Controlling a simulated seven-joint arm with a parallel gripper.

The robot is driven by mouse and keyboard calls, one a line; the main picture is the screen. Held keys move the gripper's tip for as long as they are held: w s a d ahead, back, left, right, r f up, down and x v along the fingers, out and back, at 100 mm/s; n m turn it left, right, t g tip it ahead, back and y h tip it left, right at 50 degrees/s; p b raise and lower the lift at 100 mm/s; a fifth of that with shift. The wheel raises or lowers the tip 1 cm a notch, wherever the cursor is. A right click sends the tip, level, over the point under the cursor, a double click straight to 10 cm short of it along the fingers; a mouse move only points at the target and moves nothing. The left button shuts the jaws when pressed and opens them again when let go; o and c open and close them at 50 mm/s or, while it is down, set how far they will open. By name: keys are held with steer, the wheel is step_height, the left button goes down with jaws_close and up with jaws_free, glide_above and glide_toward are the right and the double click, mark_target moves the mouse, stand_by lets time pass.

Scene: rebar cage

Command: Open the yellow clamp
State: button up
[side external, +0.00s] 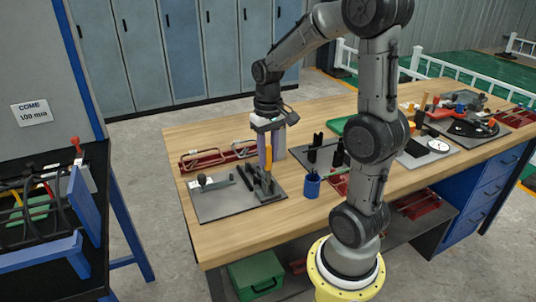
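A narrow upright yellow-orange piece (268,160), which looks like part of the yellow clamp, stands directly below my gripper. Its base is among dark upright parts (262,184) on the right side of a grey plate (232,208). My gripper (267,143) points straight down over the right part of this plate. One pale finger shows just left of the yellow piece. Whether the fingers touch the yellow piece, and how far apart they are, is too small to tell.
A blue cup (312,186) with tools stands right of the plate. Red clamps (205,159) lie behind it. A dark plate with black upright parts (318,153) is further right. Bare wood (215,136) shows at the table's back left.

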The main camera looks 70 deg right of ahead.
jaws_close()
stand_by(1.1)
